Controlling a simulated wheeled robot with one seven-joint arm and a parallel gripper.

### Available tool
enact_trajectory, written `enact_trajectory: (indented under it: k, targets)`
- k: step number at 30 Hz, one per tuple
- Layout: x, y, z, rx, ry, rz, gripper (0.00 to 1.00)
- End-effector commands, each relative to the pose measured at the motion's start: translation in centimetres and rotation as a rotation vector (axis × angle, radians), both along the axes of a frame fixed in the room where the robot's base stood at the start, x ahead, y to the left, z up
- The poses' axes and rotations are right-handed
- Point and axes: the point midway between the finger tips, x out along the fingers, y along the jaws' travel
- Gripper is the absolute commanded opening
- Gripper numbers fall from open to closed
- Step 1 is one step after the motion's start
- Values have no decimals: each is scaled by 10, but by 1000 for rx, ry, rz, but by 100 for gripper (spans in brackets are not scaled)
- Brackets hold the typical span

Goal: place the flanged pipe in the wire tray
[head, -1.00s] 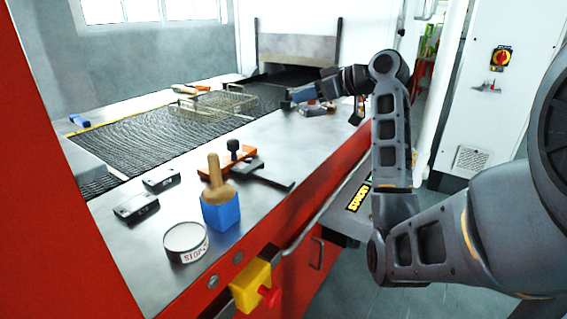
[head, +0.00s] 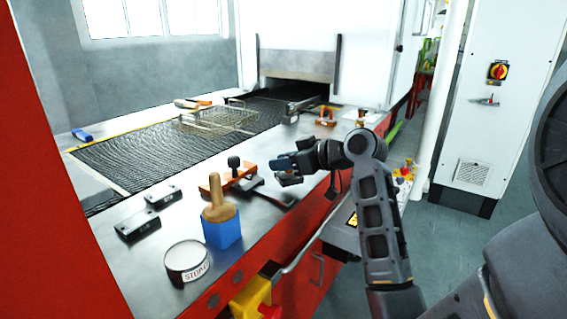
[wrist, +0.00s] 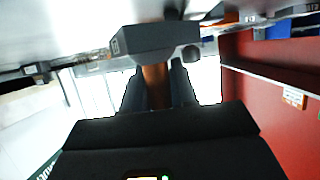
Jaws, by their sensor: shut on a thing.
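My gripper (head: 287,168) is over the counter's front half, to the right of the orange clamp. In the wrist view my gripper (wrist: 158,85) is shut on a copper-brown piece, which I take to be the flanged pipe (wrist: 156,88). A grey block shows at its far end; I cannot tell whether it is joined to it. In the head view the held piece is small and mostly hidden by the fingers. The wire tray (head: 207,130) stands on the mesh belt, to the left of and beyond my gripper. I see nothing clearly inside it.
The orange clamp (head: 224,180) with its dark lever lies close to my gripper. A blue holder (head: 222,232) with a wooden-handled tool, a round tin (head: 187,262) and two dark blocks stand nearer. An orange fixture (head: 325,117) is farther back. Open belt surrounds the tray.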

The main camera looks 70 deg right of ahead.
Motion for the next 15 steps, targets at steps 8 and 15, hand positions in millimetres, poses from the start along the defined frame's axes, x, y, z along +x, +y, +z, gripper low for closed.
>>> enact_trajectory:
  k: [8, 15]
  targets:
    - [0, 0, -3, -2, -2, 1, 0]
    - [0, 0, -10, -2, -2, 1, 0]
